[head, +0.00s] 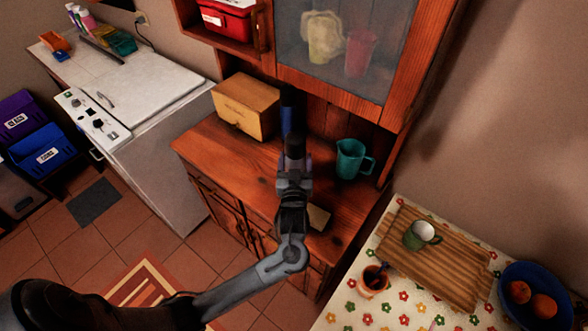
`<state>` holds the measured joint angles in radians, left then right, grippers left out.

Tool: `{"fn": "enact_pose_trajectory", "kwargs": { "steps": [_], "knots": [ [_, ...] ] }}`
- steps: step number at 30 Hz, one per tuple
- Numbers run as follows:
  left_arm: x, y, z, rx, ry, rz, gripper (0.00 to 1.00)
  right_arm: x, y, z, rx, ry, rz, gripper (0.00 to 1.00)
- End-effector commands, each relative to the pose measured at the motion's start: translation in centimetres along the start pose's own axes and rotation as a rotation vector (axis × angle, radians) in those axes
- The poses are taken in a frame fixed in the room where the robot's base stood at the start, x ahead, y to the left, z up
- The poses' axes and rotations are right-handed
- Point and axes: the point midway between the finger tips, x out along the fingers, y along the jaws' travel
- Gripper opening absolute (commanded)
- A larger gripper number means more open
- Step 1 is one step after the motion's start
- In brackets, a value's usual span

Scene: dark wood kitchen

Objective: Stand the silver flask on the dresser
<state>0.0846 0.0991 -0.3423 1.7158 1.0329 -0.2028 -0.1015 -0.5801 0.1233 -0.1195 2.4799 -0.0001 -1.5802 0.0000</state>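The dresser (220,150) is reddish-brown wood with an open worktop and a hutch above it. My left gripper (294,150) is over the worktop, seen from behind, pointing toward the dresser's back. A narrow dark blue upright thing (287,119) shows just beyond its tip. I cannot tell whether the gripper touches it or what it stands on, as the gripper hides its lower part. I see no clearly silver flask; I cannot tell whether this thing is the flask. The fingers are too hidden to judge. My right gripper is not in view.
On the worktop are a wooden bread box (246,104) at left, a teal jug (351,159) at right and a small pale flat piece (318,217). A flowered table (340,311) holds a striped board (449,272), a green mug (420,235) and a blue fruit bowl (513,271).

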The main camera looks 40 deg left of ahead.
Motion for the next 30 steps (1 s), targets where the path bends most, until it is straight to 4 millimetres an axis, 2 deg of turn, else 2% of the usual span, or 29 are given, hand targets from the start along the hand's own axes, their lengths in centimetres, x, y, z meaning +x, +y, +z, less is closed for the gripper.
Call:
{"fn": "enact_pose_trajectory", "kwargs": {
  "steps": [5,12,15,28,29,30],
  "knots": [
    [0.1,-0.3,0.5,-0.002,0.002,0.001,0.18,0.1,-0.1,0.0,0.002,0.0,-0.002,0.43],
    [0.1,-0.2,3.4,0.0,0.002,0.002,0.18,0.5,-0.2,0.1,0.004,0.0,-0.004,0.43],
    [0.1,-0.3,4.0,-0.002,0.002,0.001,0.18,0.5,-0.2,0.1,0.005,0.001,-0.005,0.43],
    [0.1,-0.2,4.4,-0.003,0.002,0.001,0.18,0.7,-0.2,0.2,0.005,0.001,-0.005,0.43],
    [0.1,-0.3,4.5,-0.001,-0.001,0.001,0.72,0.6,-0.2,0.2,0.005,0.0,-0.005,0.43],
    [0.1,-0.3,4.5,-0.001,-0.001,0.001,0.78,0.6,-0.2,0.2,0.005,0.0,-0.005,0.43]
  ]
}}
